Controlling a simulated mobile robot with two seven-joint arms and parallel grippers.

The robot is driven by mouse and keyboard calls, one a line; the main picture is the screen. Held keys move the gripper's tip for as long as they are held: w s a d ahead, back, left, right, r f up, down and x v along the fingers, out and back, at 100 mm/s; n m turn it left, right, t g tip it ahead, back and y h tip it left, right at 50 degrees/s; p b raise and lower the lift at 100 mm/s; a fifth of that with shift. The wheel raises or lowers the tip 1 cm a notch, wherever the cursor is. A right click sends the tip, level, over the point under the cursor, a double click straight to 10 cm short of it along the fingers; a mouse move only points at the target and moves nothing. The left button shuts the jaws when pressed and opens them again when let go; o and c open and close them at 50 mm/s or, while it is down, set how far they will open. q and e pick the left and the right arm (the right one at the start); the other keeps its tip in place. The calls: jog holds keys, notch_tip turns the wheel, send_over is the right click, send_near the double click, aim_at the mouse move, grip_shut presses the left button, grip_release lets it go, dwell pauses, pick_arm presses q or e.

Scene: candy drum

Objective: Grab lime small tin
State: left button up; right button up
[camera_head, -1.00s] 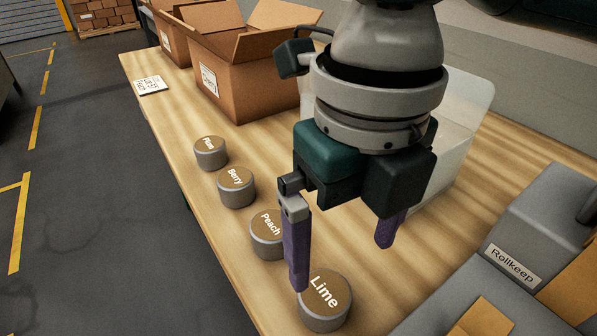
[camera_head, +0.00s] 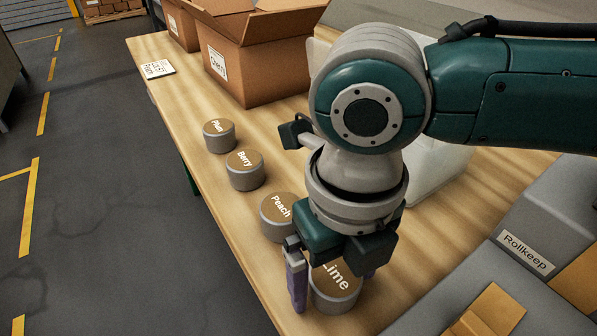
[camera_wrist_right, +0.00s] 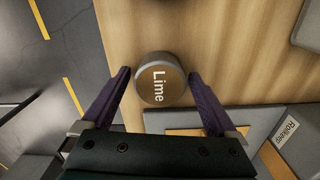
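The lime small tin (camera_head: 336,291) is a round grey tin with a brown lid lettered "Lime", upright near the table's front edge. In the right wrist view the lime tin (camera_wrist_right: 160,79) sits between the tips of the two purple fingers, with a gap at the left finger and little or none at the right. My right gripper (camera_head: 333,285) is open around it from above, and its fingers also show in the right wrist view (camera_wrist_right: 160,82). In the head view the gripper hides part of the lid. My left gripper is not in view.
Similar tins stand in a row behind: Peach (camera_head: 279,217), Berry (camera_head: 245,170) and Plum (camera_head: 219,136). Cardboard boxes (camera_head: 258,62) and a white label card (camera_head: 156,69) are at the back. A grey case marked Rollkeep (camera_head: 527,252) is at right. A pale translucent bin (camera_head: 442,172) stands behind my arm.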

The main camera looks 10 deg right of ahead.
jog(key=c, duration=1.2)
jog(key=shift+c, duration=0.2)
